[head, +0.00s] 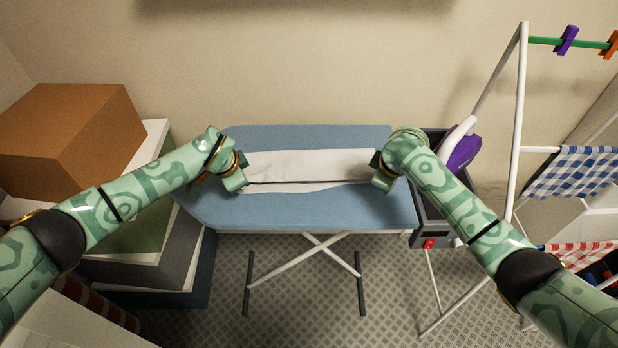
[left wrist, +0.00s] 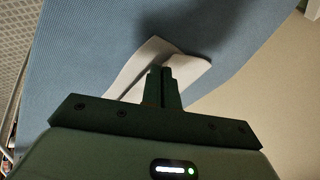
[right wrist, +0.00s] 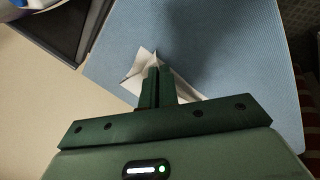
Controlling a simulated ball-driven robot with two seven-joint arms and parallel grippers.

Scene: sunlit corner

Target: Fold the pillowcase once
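The white pillowcase (head: 310,165) lies across the blue ironing board (head: 320,212), spanning the gap between my two grippers. A dark crease or shadow line runs along its length near the front, with a narrow strip of cloth in front of it. My left gripper (head: 240,180) is at its left end, with the fingers closed together on the cloth (left wrist: 145,60). My right gripper (head: 381,178) is at its right end, its fingers also closed on the cloth, which bunches at the tips in the right wrist view (right wrist: 143,66). The grippers hide both ends of the pillowcase in the head view.
A purple and white iron (head: 464,150) stands in a dark holder (head: 428,212) at the board's right end. A white drying rack (head: 520,120) with checked cloths (head: 575,172) is at the right. Boxes (head: 70,122) are stacked at the left. The board's front is clear.

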